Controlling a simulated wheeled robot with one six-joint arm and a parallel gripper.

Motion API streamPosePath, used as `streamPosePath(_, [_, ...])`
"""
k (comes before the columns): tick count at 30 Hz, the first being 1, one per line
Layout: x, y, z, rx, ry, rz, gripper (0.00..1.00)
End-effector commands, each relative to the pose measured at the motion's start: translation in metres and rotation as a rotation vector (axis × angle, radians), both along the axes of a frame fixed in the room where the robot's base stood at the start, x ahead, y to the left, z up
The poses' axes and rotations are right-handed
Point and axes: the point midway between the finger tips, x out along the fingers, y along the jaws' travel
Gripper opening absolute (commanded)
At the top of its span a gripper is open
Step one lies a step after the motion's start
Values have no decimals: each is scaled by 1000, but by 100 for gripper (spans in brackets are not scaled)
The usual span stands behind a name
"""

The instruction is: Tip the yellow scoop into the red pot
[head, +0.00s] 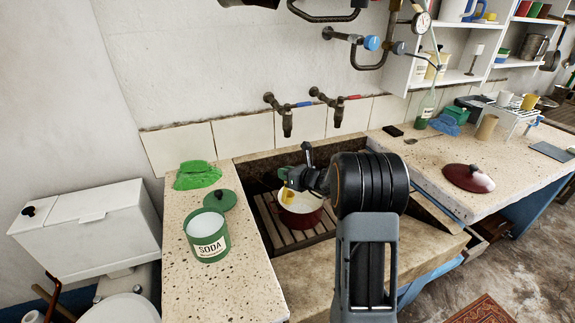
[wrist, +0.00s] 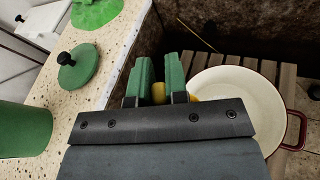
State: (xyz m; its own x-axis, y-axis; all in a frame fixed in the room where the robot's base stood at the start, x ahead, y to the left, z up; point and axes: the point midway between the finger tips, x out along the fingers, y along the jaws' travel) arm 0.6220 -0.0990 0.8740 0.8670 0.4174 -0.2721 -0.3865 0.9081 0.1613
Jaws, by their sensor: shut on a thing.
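The red pot (head: 302,219), cream inside, stands without its lid on a wooden slatted rack in the stone trough. In the wrist view its pale inside (wrist: 238,92) and a dark red side handle (wrist: 297,131) show to the right of my gripper. My gripper (head: 289,181) is shut on the yellow scoop (head: 289,197), which appears over the pot's left part in the head view. In the wrist view bits of the yellow scoop (wrist: 159,92) show between and beside the green finger pads; my gripper hides the rest. Its tilt and contents I cannot tell.
A green SODA tin (head: 208,238), its green lid (head: 220,200) and a green cloth (head: 197,175) are on the left ledge. Taps (head: 287,124) stick out above the trough. A dark red lid (head: 468,178) lies on the right counter, with open room around it.

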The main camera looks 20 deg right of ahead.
Motion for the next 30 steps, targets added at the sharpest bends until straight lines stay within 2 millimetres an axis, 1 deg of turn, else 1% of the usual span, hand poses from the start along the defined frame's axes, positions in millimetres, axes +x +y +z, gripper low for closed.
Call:
streamPosePath(1, [0,0,9,3,3,-1,0])
streamPosePath(8, [-1,1,4,-10,1,-5,0])
streamPosePath(15, [0,17,-6,-131,8,-5,0])
streamPosePath(19, [0,24,-8,-186,13,-4,0])
streamPosePath(30, [0,22,-6,-180,13,-7,0])
